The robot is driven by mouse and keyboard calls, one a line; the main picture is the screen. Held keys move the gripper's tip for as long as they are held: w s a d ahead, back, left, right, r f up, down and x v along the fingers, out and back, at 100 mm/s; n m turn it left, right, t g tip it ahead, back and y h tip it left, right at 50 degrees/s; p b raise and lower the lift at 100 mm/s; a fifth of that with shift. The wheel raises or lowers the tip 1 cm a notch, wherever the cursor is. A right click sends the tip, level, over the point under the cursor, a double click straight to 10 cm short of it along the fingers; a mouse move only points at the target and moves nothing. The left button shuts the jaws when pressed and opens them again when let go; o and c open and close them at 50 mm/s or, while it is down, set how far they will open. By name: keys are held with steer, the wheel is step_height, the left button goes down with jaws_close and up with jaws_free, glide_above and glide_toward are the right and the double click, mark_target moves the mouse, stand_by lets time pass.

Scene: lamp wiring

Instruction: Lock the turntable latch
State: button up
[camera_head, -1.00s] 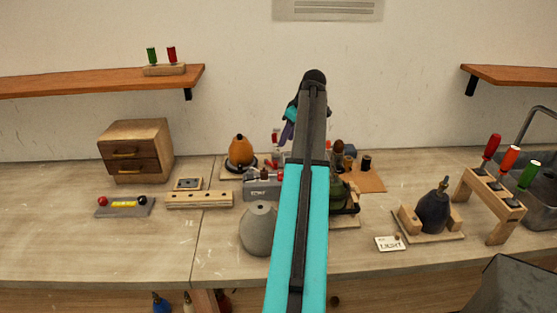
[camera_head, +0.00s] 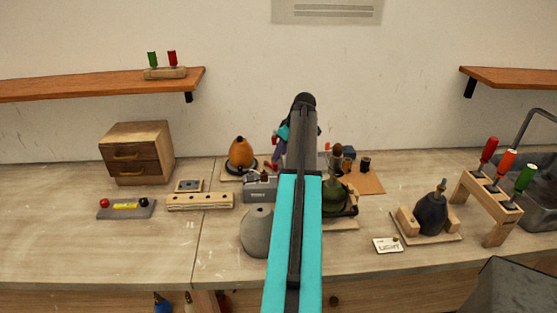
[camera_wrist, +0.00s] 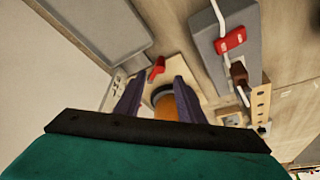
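An orange rounded lamp body (camera_head: 241,152) stands on a dark round base at the back of the bench in the head view. In the wrist view, an orange body (camera_wrist: 165,106) shows between my fingers; contact cannot be told. A small red lever (camera_wrist: 157,68), apparently the latch, shows just beyond the fingertips; red also shows by my gripper in the head view (camera_head: 271,165). My gripper (camera_wrist: 156,88) is open, its purple fingers apart. In the head view my gripper (camera_head: 277,148) is right of the orange body, partly hidden by my arm.
A grey box (camera_head: 258,194) stands in front of my gripper. A grey vase-like body (camera_head: 256,232) and a green lamp body (camera_head: 335,198) flank my arm. A wooden strip with holes (camera_head: 200,202) lies left. The bench's front left is clear.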

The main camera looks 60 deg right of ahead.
mark_target(276, 164)
steer(key=shift+p+x, duration=0.8)
steer(key=shift+x, duration=2.4)
